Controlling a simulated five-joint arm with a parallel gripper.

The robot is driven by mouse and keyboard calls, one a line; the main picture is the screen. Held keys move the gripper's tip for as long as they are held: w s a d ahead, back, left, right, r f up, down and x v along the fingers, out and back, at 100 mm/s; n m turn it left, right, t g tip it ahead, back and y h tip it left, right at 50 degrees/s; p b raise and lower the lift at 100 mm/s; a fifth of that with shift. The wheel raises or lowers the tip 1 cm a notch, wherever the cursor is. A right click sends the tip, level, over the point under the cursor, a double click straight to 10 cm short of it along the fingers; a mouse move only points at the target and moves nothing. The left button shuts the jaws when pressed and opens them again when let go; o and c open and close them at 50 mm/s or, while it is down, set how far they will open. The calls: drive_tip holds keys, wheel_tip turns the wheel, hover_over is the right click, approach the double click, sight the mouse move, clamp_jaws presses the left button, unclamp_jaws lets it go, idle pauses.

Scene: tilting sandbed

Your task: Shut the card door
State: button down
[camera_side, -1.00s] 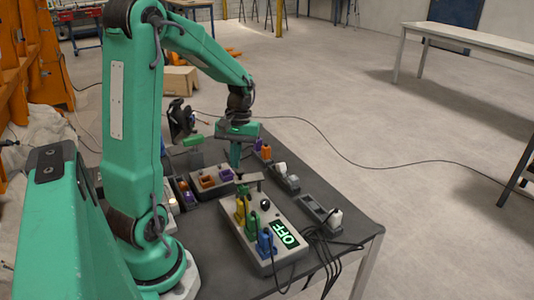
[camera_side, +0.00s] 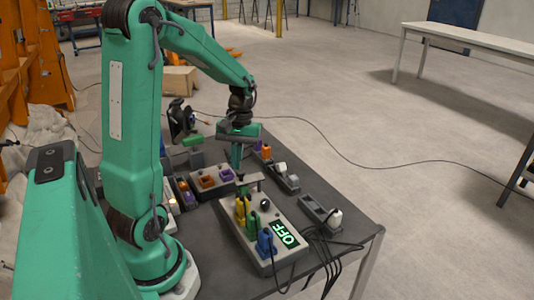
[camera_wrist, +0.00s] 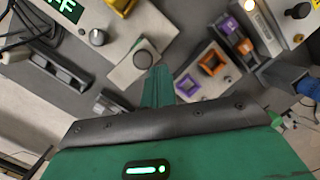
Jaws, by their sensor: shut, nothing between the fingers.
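The pale flat plate that looks like the card door (camera_side: 250,179) sits at the far end of the grey control box (camera_side: 268,258). In the wrist view the plate (camera_wrist: 124,74) carries a round dark knob or disc (camera_wrist: 143,59). My gripper (camera_side: 237,167) points down at the plate's far edge, shut and empty. In the wrist view its closed fingertips (camera_wrist: 159,72) lie just beside the disc, over the plate's edge. I cannot tell whether they touch. The plate's hinge and exact angle are hard to make out.
The box has yellow, green and blue plugs (camera_side: 265,241), a black knob (camera_side: 265,204) and a lit OFF display (camera_side: 286,234). Blocks with orange and purple sockets (camera_side: 226,174) lie behind. A grey holder (camera_side: 318,212) and black cables are at right.

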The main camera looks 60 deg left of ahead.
drive_tip(key=shift+w+d, duration=0.25)
drive_tip(key=shift+w, duration=0.3)
drive_tip(key=a+r, duration=0.6)
drive_tip(key=r, duration=0.4)
drive_tip(key=shift+a+r, duration=0.15)
drive_tip(key=shift+r, duration=0.05)
idle(0.3)
drive_tip(key=w+d+m, duration=0.3)
drive_tip(key=w, duration=0.3)
